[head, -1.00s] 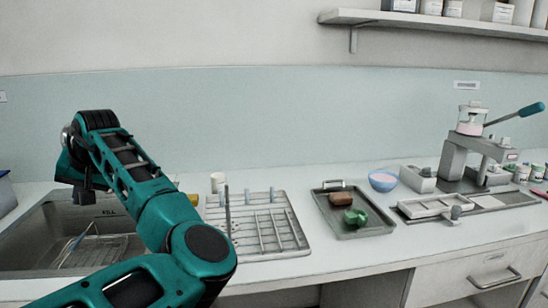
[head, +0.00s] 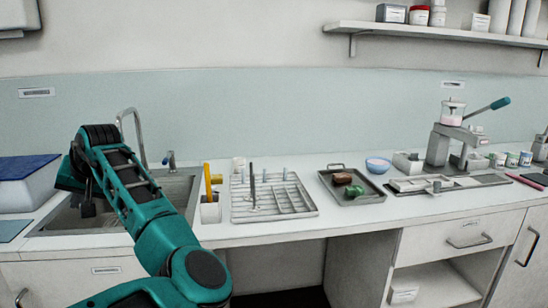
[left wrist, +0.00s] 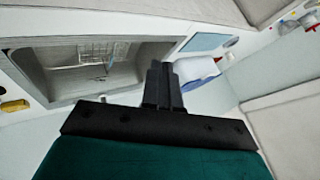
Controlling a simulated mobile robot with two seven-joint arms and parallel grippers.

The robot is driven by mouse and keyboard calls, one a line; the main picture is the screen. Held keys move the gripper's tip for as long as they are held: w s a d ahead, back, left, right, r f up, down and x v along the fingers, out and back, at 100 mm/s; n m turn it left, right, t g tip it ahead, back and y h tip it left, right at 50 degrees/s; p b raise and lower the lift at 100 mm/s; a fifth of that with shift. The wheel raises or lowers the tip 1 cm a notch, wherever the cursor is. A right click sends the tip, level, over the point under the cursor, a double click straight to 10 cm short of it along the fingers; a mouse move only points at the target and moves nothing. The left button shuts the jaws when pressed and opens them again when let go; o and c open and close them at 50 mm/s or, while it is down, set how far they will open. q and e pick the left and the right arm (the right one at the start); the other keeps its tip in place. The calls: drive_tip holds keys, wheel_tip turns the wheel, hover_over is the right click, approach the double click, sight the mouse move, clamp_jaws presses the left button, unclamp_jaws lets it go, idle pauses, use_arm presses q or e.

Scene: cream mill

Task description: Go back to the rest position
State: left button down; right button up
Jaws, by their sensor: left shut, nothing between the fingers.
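My left gripper (head: 88,208) hangs at the end of the raised teal left arm, over the left part of the sink (head: 120,219). In the left wrist view its two dark fingers (left wrist: 163,88) are together with nothing between them. The gripper is apart from the counter and the things on it. My right gripper is not in view.
A faucet (head: 133,128) stands behind the arm. A bin with a blue lid (head: 25,167) is left of the sink. A holder with a yellow-handled tool (head: 210,205), a rack (head: 300,210), a tray (head: 365,198) and a mill (head: 445,140) stand to the right.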

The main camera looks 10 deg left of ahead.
use_arm(q)
drive_tip(key=w+d+f+m+t+y, duration=0.1)
drive_tip(key=w+f+m+t+y, duration=0.35)
drive_tip(key=f, duration=0.35)
drive_tip(key=s+d+f+m+t+h, duration=0.1)
drive_tip(key=d+f+m+t+h, duration=0.4)
drive_tip(key=d+f, duration=0.65)
drive_tip(key=s+d+f+h, duration=0.5)
drive_tip(key=s+d+f, duration=0.2)
drive_tip(key=s+d, duration=0.2)
drive_tip(key=s+d+f+h, duration=0.5)
drive_tip(key=s+d, duration=0.5)
drive_tip(key=d, duration=0.4)
wheel_tip(320, 180, down, 3)
drive_tip(key=shift+s+d+r, duration=0.1)
drive_tip(key=shift+s+d, duration=0.1)
drive_tip(key=shift+d, duration=0.05)
